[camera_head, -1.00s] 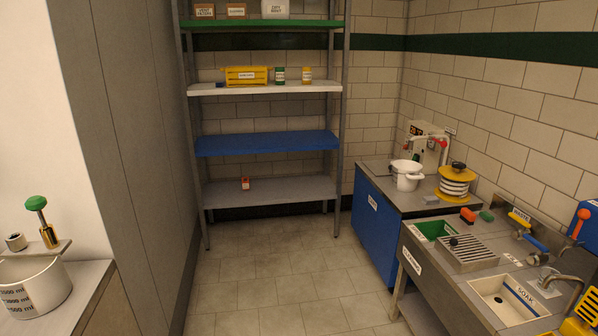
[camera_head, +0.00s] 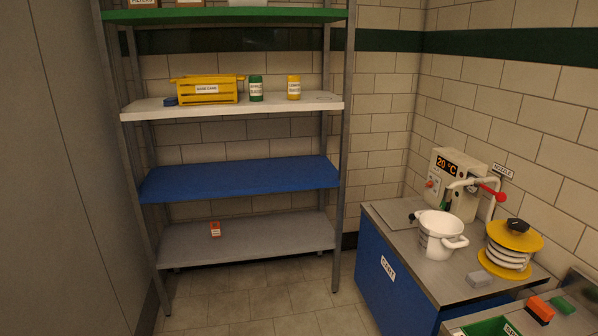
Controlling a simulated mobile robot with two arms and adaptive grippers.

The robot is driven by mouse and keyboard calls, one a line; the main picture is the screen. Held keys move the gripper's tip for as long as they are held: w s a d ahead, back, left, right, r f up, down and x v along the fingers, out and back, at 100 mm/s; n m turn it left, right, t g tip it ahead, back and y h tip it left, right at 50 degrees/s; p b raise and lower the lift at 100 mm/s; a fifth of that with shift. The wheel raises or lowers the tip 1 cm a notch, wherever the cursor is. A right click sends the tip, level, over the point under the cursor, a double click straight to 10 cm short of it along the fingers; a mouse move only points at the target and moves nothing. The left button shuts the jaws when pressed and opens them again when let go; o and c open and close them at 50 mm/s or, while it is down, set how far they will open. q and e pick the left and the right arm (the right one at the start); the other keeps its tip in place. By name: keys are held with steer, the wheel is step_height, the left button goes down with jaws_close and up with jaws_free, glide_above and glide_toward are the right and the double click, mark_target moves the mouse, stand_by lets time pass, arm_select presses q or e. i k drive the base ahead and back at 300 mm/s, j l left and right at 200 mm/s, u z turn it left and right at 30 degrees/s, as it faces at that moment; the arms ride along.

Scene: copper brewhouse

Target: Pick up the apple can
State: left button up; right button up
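Two small cans stand upright on the white shelf (camera_head: 133,110) in the head view. One is a green can (camera_head: 256,89) with a white label, and to its right is a yellow can (camera_head: 294,88) with a white label. The label print is too small to read, so I cannot tell which one is the apple can. Neither of my grippers is in view.
A yellow crate (camera_head: 207,90) stands left of the cans, with a small blue item (camera_head: 171,101) beside it. The blue shelf (camera_head: 240,178) is bare. A small red item (camera_head: 215,229) sits on the grey bottom shelf (camera_head: 280,238). A blue cabinet (camera_head: 383,262) stands at right; floor before the shelves is clear.

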mark_target(255, 88)
steer(key=i+l+u, duration=0.1)
steer(key=i+u, duration=0.2)
steer(key=i, duration=0.2)
steer(key=i+l+u, duration=0.15)
steer(key=i+u, duration=0.15)
steer(key=i, duration=0.2)
steer(key=i+l+u, duration=0.35)
steer(key=i+j, duration=0.05)
steer(key=i, duration=0.05)
